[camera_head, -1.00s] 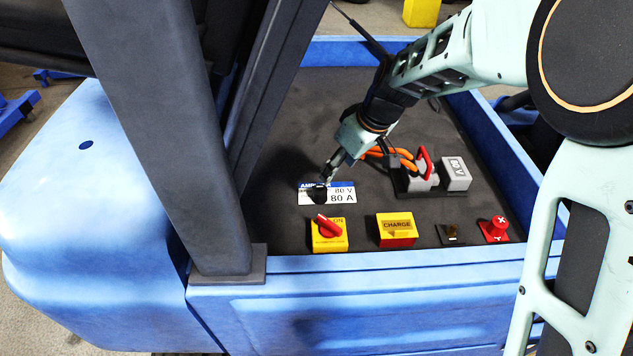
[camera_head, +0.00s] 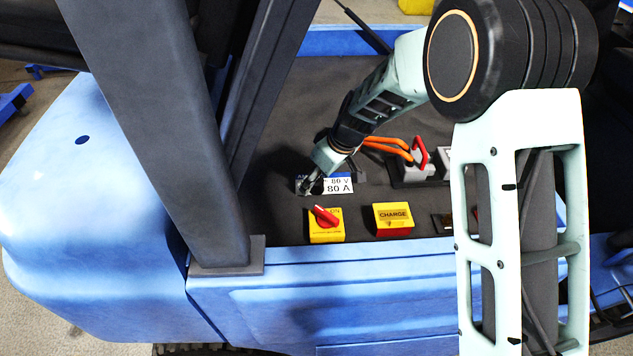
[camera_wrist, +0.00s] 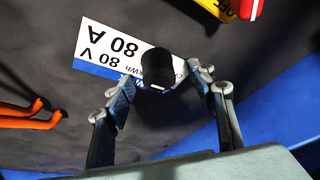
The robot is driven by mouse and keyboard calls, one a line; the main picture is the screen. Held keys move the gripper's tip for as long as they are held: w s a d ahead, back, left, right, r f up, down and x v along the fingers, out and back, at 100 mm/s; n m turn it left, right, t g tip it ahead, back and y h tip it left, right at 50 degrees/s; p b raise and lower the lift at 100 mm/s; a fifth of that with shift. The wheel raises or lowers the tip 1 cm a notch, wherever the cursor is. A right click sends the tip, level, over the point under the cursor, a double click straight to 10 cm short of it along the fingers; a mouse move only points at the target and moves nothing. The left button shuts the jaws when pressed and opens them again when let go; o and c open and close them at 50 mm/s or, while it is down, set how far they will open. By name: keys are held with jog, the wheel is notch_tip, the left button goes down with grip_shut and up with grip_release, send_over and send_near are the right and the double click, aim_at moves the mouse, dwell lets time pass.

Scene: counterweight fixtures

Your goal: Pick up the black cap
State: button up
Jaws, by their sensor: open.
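The black cap (camera_wrist: 157,66) is a short dark cylinder standing over the white and blue label plate (camera_wrist: 104,48) marked 80 V, 80 A in the wrist view. My gripper (camera_wrist: 161,82) is open, with one finger on each side of the cap. Dark gaps show between the fingers and the cap, so it does not look gripped. In the head view my gripper (camera_head: 311,187) is down at the label, and its fingers partly hide the cap there.
A yellow box with a red rotary switch (camera_head: 325,222) and a yellow CHARGE box (camera_head: 393,218) stand in front of the label. Orange cables (camera_head: 388,148) and a red-handled connector (camera_head: 419,155) lie to the right. A blue wall (camera_head: 350,262) edges the dark deck.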

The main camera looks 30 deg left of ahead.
jog(key=shift+w+a+f, duration=0.1)
jog(key=shift+a+f, duration=0.05)
jog(key=shift+f, duration=0.2)
jog(key=c, duration=0.9)
jog(key=shift+r, duration=0.1)
jog(key=shift+r, duration=0.6)
jog(key=s+d+r, duration=0.1)
jog(key=d+r, duration=0.3)
jog(key=s+d+r+b, duration=0.1)
jog(key=s+d+r, duration=0.1)
jog(key=d+r, duration=0.1)
jog(key=s+d+r+b, duration=0.1)
jog(key=s+d+r, duration=0.1)
jog(key=d+r, duration=0.2)
jog(key=shift+d+r, duration=0.2)
jog(key=shift+d, duration=0.35)
jog(key=shift+d+r, duration=0.15)
jog(key=shift+d, duration=0.4)
